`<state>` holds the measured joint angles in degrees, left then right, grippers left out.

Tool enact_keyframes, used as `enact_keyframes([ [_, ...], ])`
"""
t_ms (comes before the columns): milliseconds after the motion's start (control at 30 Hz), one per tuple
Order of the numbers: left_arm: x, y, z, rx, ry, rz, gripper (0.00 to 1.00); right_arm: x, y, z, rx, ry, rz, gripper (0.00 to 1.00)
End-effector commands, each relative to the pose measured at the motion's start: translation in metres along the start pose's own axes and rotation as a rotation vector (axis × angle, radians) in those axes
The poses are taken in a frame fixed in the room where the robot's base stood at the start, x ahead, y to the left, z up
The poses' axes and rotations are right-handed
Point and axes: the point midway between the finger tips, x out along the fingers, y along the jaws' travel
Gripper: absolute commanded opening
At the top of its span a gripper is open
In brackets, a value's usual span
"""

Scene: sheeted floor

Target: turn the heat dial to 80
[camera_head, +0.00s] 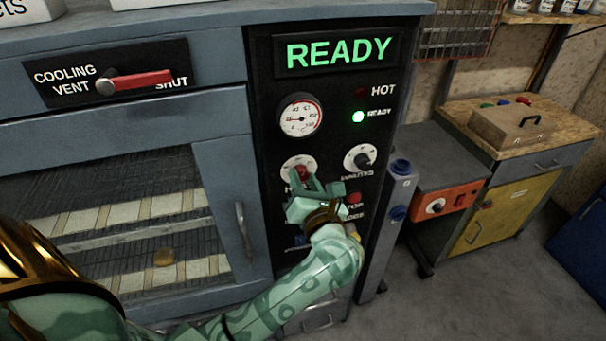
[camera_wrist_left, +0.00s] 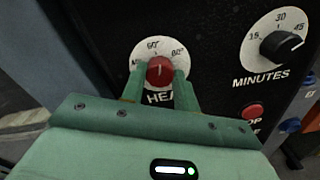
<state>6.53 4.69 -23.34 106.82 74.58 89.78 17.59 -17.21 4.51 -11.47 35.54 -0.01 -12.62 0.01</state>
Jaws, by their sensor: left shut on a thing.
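The heat dial is a red knob (camera_wrist_left: 160,71) on a white round scale (camera_wrist_left: 144,50) marked 60 and 80. It also shows on the black panel in the head view (camera_head: 302,172). A short pale line on the knob points roughly upward; its exact reading is too small to tell. My left gripper (camera_wrist_left: 159,84) has one finger on each side of the knob and is shut on it. In the head view my left gripper (camera_head: 304,180) hides the lower part of the dial. My right gripper is not in view.
A minutes dial (camera_head: 362,158) sits right of the heat dial, with a red stop button (camera_head: 354,198) below it. A gauge (camera_head: 300,117) and a lit green ready lamp (camera_head: 358,117) are above. A red vent lever (camera_head: 140,80) is at upper left.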

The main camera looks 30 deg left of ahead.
Motion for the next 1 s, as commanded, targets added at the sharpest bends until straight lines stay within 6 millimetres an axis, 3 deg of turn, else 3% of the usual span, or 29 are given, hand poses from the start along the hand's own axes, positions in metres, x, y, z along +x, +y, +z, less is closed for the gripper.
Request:
enact_keyframes([
  [33, -0.001, 0.003, 0.005, 0.041, 0.002, 0.000, 0.07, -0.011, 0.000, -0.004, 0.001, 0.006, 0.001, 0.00],
  [500, -0.001, 0.002, 0.005, 0.480, 0.002, -0.001, 0.07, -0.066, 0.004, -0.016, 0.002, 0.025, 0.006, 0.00],
  [1000, -0.001, -0.001, 0.001, 0.773, 0.001, -0.002, 0.07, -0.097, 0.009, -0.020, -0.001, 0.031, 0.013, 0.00],
])
